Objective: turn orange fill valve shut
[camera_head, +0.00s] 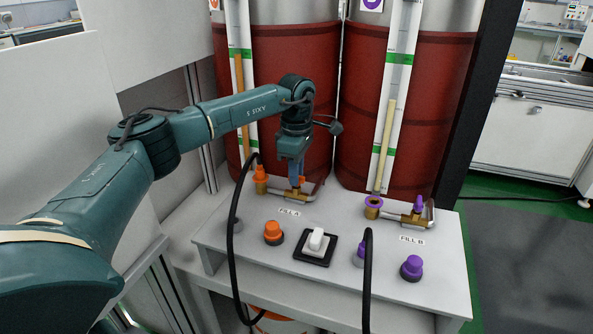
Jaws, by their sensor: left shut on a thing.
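The orange fill valve is on the FILL A side of the white bench, where a brass valve body (296,194) sits on a short metal pipe. My left gripper (297,179) reaches down onto the top of this valve and is shut on it. The gripper hides the valve's handle, so I cannot tell its angle. An orange hose coupling (260,173) stands just left of the valve on a brass fitting, with a black hose (231,235) coming from it. My right gripper is not in view.
The FILL B purple valve (419,205) stands to the right. An orange button (273,232), a white rocker switch (316,241) and a purple button (411,267) are in front. A second black hose (367,280) rises at the bench front. Two red tanks (285,110) stand close behind.

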